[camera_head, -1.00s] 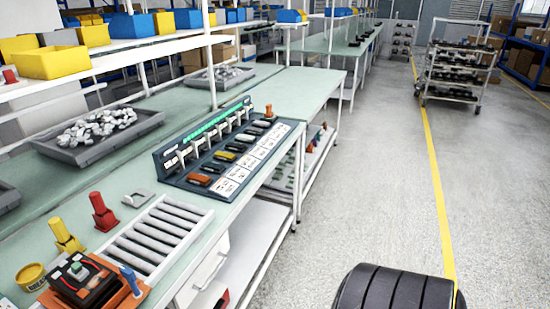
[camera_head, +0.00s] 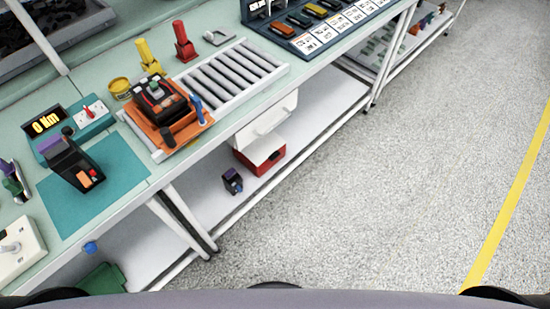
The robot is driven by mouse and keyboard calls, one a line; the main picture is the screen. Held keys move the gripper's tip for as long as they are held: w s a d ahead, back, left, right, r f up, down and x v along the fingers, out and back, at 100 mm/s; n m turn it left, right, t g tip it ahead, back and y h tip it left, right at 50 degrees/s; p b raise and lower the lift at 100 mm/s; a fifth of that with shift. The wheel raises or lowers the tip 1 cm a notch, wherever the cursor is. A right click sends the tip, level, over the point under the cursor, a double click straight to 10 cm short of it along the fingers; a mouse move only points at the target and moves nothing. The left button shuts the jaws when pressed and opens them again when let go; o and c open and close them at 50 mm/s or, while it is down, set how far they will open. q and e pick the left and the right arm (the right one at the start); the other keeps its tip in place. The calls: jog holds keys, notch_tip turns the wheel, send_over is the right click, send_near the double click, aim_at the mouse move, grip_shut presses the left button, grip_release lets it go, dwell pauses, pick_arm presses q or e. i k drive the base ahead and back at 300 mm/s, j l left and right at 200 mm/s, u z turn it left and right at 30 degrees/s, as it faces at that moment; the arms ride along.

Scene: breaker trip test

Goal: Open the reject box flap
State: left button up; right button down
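A red box (camera_head: 268,164) with a white upper part sits on the lower shelf under the bench and looks like the reject box. A white panel (camera_head: 274,119) with a handle-like bar stands over it, just below the bench edge. I cannot tell whether this panel is the flap, or whether the box is open. Neither of my grippers shows in the head view.
The bench (camera_head: 215,135) carries a roller tray (camera_head: 235,75), an orange fixture (camera_head: 170,125) with a black device, and a teal mat (camera_head: 90,190). A small dark device (camera_head: 232,181) stands on the lower shelf (camera_head: 205,200). The floor (camera_head: 400,170) to the right is clear.

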aim_at(260, 149)
jog(key=u, duration=0.6)
jog(key=i+l+u, duration=0.1)
jog(key=l+u, duration=0.35)
jog(key=l, duration=0.15)
jog(key=l+u, duration=0.45)
jog(key=l, duration=0.15)
jog(key=l+u, duration=0.45)
jog(key=l, duration=0.2)
